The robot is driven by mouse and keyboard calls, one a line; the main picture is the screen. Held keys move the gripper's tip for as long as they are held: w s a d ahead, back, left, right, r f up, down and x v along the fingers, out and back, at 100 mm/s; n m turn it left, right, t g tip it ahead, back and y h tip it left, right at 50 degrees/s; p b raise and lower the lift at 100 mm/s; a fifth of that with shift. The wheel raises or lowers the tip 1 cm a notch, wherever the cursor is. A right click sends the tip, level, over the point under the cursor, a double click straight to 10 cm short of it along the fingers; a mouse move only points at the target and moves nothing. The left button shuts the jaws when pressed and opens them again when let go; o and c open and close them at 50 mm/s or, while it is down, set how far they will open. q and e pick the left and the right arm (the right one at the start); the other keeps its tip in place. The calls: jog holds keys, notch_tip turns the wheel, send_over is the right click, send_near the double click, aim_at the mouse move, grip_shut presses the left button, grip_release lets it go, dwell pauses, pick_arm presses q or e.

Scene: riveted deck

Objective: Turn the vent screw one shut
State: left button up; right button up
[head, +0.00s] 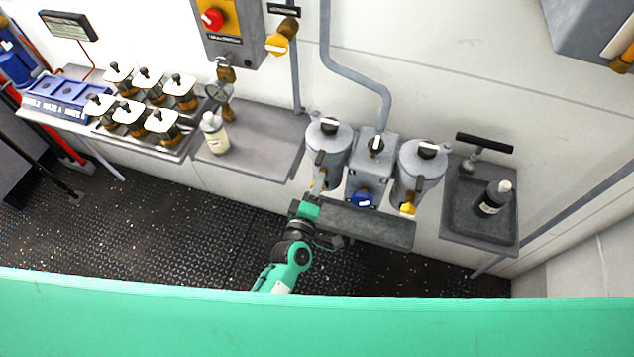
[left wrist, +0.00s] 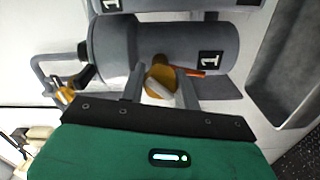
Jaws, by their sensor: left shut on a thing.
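Vent screw one is a yellow knob with a pale grip (left wrist: 160,82), on the side of the grey canister (left wrist: 185,45) labelled 1. In the head view this canister (head: 328,145) is the left one of a pair. My left gripper (head: 316,192) reaches up to its lower front. In the left wrist view the two fingers of my left gripper (left wrist: 161,86) stand on either side of the knob and are shut on it. An orange pointer sticks out beside the knob. The fingers partly hide the knob. My right gripper is in neither view.
A matching canister (head: 418,170) with its own yellow knob (head: 408,208) stands to the right. A blue knob (head: 362,200) sits between them. A grey trough (head: 370,225) lies below, close to my left gripper. A tray with a bottle (head: 491,200) is farther right.

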pick_arm(q)
jog(key=m+p, duration=0.1)
jog(key=m, duration=0.3)
jog(key=shift+m+p, duration=0.3)
jog(key=shift+p, duration=0.05)
jog(key=shift+m+p, duration=0.55)
jog(key=shift+m, duration=1.45)
jog(key=o, duration=1)
jog(key=shift+s+a+f, duration=0.1)
jog(key=shift+s, duration=0.35)
jog(key=shift+b+v, duration=2)
jog(key=shift+v, duration=4.45)
